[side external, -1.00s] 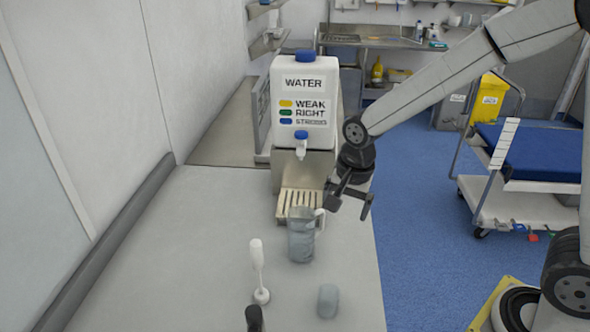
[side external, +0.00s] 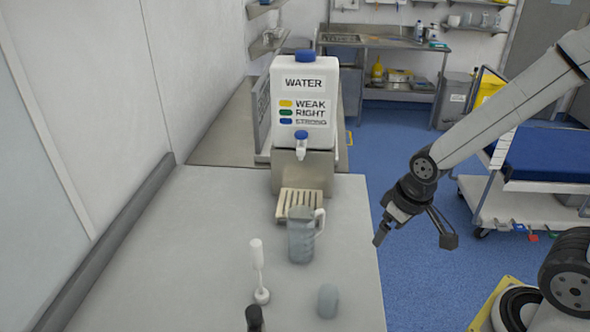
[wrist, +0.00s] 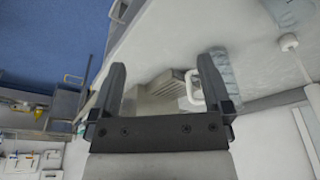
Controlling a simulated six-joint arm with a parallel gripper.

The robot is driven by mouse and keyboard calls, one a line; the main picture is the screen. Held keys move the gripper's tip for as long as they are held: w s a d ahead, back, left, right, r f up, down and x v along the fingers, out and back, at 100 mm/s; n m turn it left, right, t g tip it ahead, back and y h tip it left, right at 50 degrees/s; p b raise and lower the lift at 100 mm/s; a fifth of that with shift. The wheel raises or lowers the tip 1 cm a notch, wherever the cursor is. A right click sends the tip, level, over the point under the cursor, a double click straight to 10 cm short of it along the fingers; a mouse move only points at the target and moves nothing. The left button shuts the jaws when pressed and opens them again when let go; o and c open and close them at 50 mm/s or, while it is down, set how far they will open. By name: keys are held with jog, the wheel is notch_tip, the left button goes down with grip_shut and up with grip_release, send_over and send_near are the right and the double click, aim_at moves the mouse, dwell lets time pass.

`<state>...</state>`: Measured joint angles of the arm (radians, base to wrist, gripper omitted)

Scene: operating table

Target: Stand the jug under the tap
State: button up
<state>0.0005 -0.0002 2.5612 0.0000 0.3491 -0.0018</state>
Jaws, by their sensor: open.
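The clear grey-blue jug (side external: 301,241) stands upright on the table just in front of the slatted drip tray (side external: 288,206), its handle on the right. The tap (side external: 301,146) is on the white water container (side external: 304,100), above and behind the jug. My gripper (side external: 414,240) is open and empty, to the right of the jug and apart from it, beyond the table's right edge. In the wrist view, the jug (wrist: 216,70) and its white handle (wrist: 194,88) show between and beside the open fingers (wrist: 158,88).
A white whisk-like tool (side external: 258,272) stands left of the jug. A grey-blue cup-like object (side external: 328,300) and a dark-topped item (side external: 254,318) are at the front. The table's left side is clear. A blue-topped trolley (side external: 545,160) stands at the right.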

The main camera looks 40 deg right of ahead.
jog(key=c, duration=1)
jog(key=shift+w+d, duration=0.1)
jog(key=shift+w, duration=0.05)
jog(key=w+a+f+n+t+y, duration=0.1)
jog(key=w+n+t+y, duration=0.3)
jog(key=w, duration=0.7)
jog(key=shift+a+f+n+t+y, duration=0.15)
jog(key=shift+a+n+t+y, duration=0.35)
jog(key=shift+n, duration=0.8)
jog(key=shift+x, duration=1.25)
jog(key=shift+a, duration=0.1)
